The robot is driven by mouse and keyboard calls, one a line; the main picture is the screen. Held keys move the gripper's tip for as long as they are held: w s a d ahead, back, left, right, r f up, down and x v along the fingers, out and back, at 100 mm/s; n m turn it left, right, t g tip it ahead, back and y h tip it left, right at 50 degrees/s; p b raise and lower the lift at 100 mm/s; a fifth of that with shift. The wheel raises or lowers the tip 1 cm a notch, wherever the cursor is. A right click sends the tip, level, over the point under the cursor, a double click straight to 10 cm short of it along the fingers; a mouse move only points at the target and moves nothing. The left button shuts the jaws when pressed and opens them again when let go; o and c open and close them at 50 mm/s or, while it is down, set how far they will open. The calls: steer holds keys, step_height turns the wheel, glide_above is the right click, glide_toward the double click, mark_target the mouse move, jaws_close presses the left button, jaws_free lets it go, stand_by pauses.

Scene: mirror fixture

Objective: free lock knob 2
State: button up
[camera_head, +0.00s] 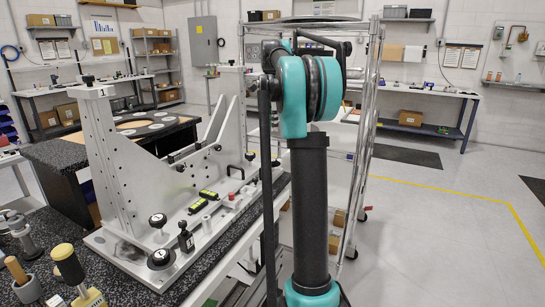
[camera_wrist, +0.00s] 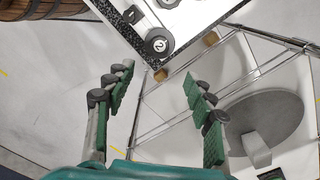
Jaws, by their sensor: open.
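Lock knob 2 (camera_wrist: 158,44) is a round black knob with a white disc marked 2. It sits near the corner of a pale plate at the top of the wrist view. In the head view, a black knob with a pale top (camera_head: 160,258) near the front corner of the mirror fixture's base (camera_head: 128,272) looks like the same one; its number is too small to read. My gripper (camera_wrist: 159,75) is open and empty. Its green-padded fingers are spread below the knob in the picture, apart from it. I cannot make out the gripper in the head view.
Another black knob (camera_head: 158,220) and a black handle (camera_head: 185,236) stand on the base by the upright plate (camera_head: 108,150). A wire rack (camera_head: 365,130) stands behind my arm. A yellow-handled tool (camera_head: 70,265) is at the table's front left.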

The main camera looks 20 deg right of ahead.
mark_target(273, 160)
step_height(273, 160, down, 14)
steer(key=shift+f, duration=0.15)
stand_by(0.3)
steer(key=c, duration=1.2)
